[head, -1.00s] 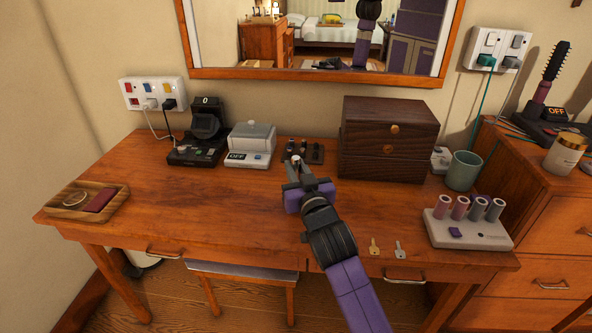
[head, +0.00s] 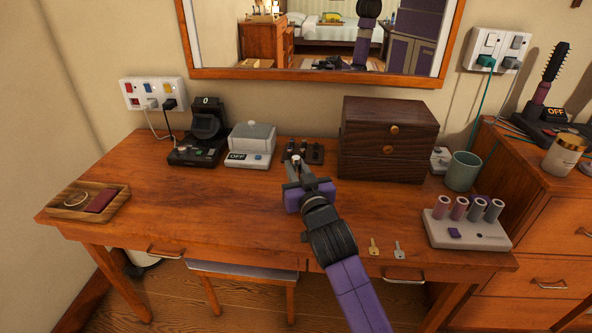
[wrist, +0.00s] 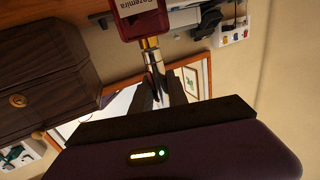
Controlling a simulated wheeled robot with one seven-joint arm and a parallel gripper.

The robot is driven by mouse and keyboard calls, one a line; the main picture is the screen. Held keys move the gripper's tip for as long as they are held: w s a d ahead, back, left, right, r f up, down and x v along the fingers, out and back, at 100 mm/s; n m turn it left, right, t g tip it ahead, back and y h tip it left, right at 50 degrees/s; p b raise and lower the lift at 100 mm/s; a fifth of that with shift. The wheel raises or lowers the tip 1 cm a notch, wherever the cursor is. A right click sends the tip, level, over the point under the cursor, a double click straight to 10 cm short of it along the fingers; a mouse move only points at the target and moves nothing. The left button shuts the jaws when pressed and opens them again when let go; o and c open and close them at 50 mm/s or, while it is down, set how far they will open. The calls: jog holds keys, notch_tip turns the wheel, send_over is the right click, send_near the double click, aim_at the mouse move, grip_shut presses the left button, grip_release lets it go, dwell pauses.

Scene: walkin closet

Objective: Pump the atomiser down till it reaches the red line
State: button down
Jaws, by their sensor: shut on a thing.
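My gripper (head: 296,166) is over the middle of the desk, its fingers shut on the atomiser's narrow silvery top. In the wrist view the gripper (wrist: 160,90) has this top between its fingertips. Beyond them is the gold collar (wrist: 149,43) of the atomiser and its dark red bottle (wrist: 140,18) with a pale-lettered label, cut off by the picture's top edge. In the head view only a small pale tip of the atomiser (head: 296,159) shows; my gripper hides the rest. I cannot make out the red line in either view.
A dark wooden box (head: 388,140) stands close on the right, and a small dark rack (head: 315,153) just behind. A white device (head: 250,145) stands back left. The desk's left middle is clear.

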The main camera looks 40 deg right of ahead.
aim_at(296, 157)
jog(key=shift+f+b, duration=0.35)
jog(key=shift+f, duration=0.2)
dwell(0.7)
jog(key=shift+r+p, duration=0.55)
jog(key=shift+r, duration=0.3)
dwell(2.6)
jog(key=shift+r+p, duration=0.3)
jog(key=shift+r, duration=0.05)
jog(key=shift+r+p, duration=1.2)
jog(key=shift+r, duration=0.3)
